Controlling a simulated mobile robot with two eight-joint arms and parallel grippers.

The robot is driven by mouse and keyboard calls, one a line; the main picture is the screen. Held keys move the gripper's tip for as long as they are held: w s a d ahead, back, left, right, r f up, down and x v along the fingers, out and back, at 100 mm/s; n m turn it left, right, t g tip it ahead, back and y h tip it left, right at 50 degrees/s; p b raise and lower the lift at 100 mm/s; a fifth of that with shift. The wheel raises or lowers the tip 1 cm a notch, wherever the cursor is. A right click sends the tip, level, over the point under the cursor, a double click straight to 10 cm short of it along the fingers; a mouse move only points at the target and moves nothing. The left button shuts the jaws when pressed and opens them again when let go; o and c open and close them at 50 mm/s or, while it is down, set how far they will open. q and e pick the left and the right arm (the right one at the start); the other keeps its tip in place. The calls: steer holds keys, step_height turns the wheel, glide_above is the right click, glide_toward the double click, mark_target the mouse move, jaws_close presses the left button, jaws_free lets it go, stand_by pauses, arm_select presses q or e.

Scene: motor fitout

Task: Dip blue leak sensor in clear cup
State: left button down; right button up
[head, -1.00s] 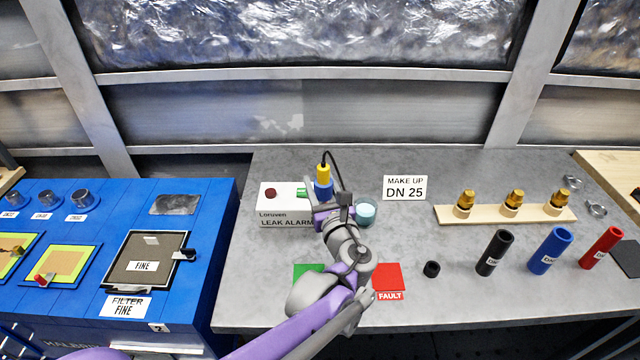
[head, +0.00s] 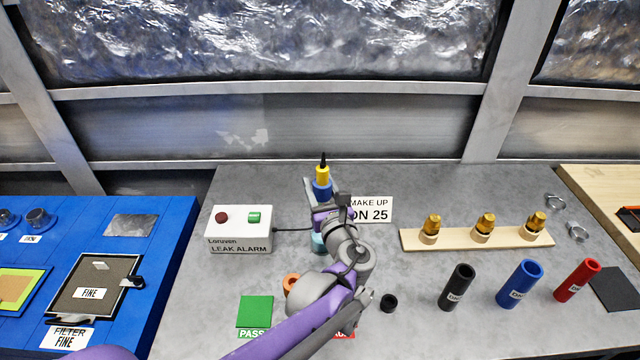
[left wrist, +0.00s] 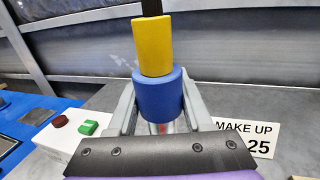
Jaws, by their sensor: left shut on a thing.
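The leak sensor has a blue lower body (head: 322,189), a yellow upper part and a black tip. My left gripper (head: 324,208) is shut on the blue body and holds it upright. In the left wrist view the blue body (left wrist: 160,97) stands between the two grey fingers (left wrist: 160,108). The clear cup (head: 318,243) has a pale teal look and shows just below my gripper in the head view, mostly hidden by it. I cannot tell how high the sensor is above the cup or whether they touch. My right gripper is not in view.
The white leak alarm box (head: 240,240) stands left of the cup, with a cable towards the sensor. A green PASS pad (head: 255,311) and an orange ring (head: 291,283) lie in front. The make-up sign (head: 372,209) and wooden fitting rack (head: 457,241) are right.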

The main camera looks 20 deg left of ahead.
arm_select(q)
steer(key=shift+f+b, duration=3.25)
steer(key=shift+f, duration=1.45)
steer(key=shift+r, duration=0.1)
step_height(320, 180, up, 8)
steer(key=p, duration=0.5)
steer(key=shift+f+p, duration=0.25)
steer(key=shift+p, duration=0.15)
